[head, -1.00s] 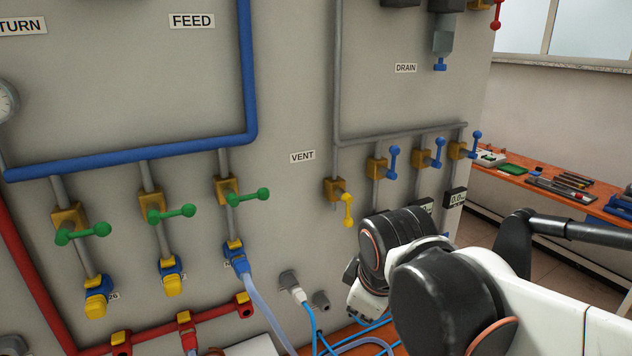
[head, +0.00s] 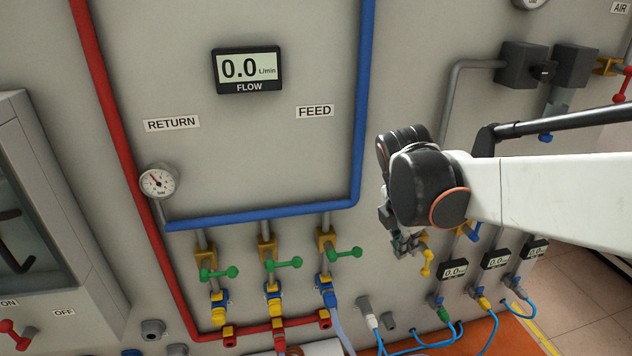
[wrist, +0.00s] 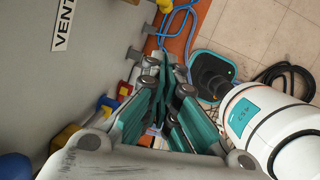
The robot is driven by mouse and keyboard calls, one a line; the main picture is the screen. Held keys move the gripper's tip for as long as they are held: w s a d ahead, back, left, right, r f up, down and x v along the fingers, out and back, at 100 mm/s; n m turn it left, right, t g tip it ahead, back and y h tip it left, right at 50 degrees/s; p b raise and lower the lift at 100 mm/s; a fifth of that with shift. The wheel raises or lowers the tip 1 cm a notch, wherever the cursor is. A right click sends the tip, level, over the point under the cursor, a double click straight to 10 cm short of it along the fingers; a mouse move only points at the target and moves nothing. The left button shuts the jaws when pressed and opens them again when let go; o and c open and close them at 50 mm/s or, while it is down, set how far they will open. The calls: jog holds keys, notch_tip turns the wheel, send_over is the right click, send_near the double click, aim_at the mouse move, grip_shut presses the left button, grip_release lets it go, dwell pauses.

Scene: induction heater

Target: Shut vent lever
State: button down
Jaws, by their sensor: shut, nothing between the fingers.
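The yellow vent lever (head: 427,262) hangs downward from its valve on the grey panel in the head view. Its upper part and valve are partly hidden by my gripper. My gripper (head: 404,246) is shut and empty, pointing down just left of the lever; I cannot tell whether they touch. In the wrist view my gripper's fingers (wrist: 172,78) are together with nothing between them. A yellow piece (wrist: 165,5) shows at the top edge there, probably the lever. The VENT label (wrist: 63,24) is at upper left there; my arm hides it in the head view.
Several green levers (head: 282,263) on brass valves stand out to the left, below the blue feed pipe (head: 262,218). Small flow displays (head: 454,270) and blue hoses (head: 440,344) are at lower right.

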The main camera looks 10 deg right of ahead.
jog(key=d+x, duration=0.2)
jog(key=x, duration=1)
jog(key=shift+w+d+r, duration=0.15)
jog(key=shift+w+d, duration=0.25)
jog(key=shift+d, duration=0.05)
